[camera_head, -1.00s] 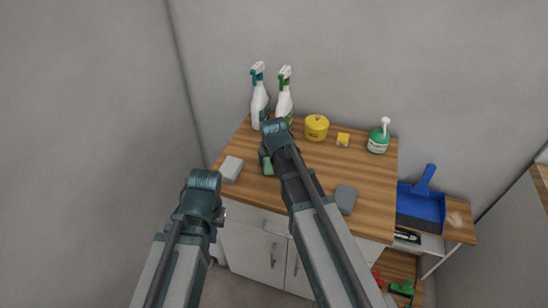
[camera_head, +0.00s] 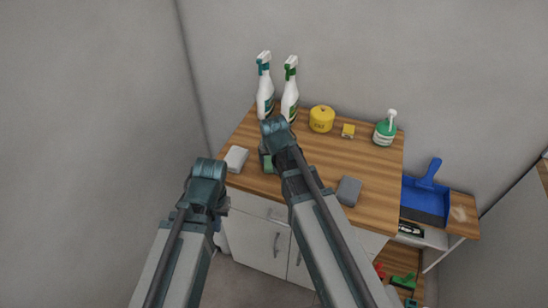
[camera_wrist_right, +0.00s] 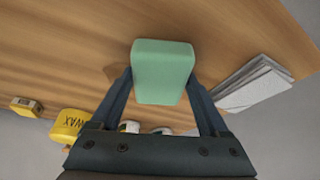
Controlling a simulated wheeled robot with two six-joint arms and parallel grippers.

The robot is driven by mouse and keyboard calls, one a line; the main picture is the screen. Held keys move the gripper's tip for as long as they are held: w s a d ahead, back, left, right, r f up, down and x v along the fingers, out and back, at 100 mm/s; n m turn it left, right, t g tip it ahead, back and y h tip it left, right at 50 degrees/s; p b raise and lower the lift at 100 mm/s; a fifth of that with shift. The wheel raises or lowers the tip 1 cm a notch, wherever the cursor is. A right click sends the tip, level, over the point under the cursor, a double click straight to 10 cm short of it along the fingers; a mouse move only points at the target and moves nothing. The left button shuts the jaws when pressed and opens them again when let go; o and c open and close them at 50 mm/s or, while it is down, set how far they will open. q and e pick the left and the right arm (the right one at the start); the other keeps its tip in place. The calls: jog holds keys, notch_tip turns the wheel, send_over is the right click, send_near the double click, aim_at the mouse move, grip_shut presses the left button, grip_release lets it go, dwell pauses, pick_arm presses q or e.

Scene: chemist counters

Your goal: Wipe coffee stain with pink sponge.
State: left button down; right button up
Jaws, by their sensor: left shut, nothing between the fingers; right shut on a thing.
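I see no pink sponge; a green sponge (camera_wrist_right: 165,72) is held between the fingers of my right gripper (camera_wrist_right: 163,88). In the head view my right gripper (camera_head: 267,158) is over the left part of the wooden counter (camera_head: 320,165), with part of the green sponge showing beneath it. A small shadow lies beside the sponge in the wrist view, but I cannot tell its exact height. My left gripper (camera_head: 213,200) is at the counter's front left, empty, its fingers mostly hidden by the wrist. A pale brownish smudge (camera_head: 459,213) marks the low side shelf; I cannot tell if it is coffee.
A folded white cloth (camera_head: 236,158) and a grey sponge (camera_head: 349,190) lie on the counter. A blue dustpan (camera_head: 425,200) is at right.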

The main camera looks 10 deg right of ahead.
jog(key=shift+w+d+f, duration=0.1)
jog(key=shift+w+d, duration=0.45)
jog(key=shift+w, duration=0.25)
jog(key=shift+w+d, duration=0.55)
jog(key=shift+w, duration=0.25)
jog(key=shift+w+d, duration=0.55)
jog(key=shift+w, duration=0.25)
jog(key=shift+w+d, duration=0.5)
jog(key=shift+w, duration=0.3)
jog(key=shift+s, duration=0.1)
jog(key=shift+s+d+f, duration=0.1)
jog(key=shift+s+d, duration=0.8)
jog(key=shift+d, duration=0.2)
jog(key=shift+s, duration=0.1)
jog(key=shift+s+a, duration=0.35)
jog(key=shift+s, duration=0.2)
jog(key=shift+s+a, duration=0.3)
jog(key=shift+s, duration=0.25)
jog(key=shift+s+a, duration=0.3)
jog(key=shift+a, duration=0.05)
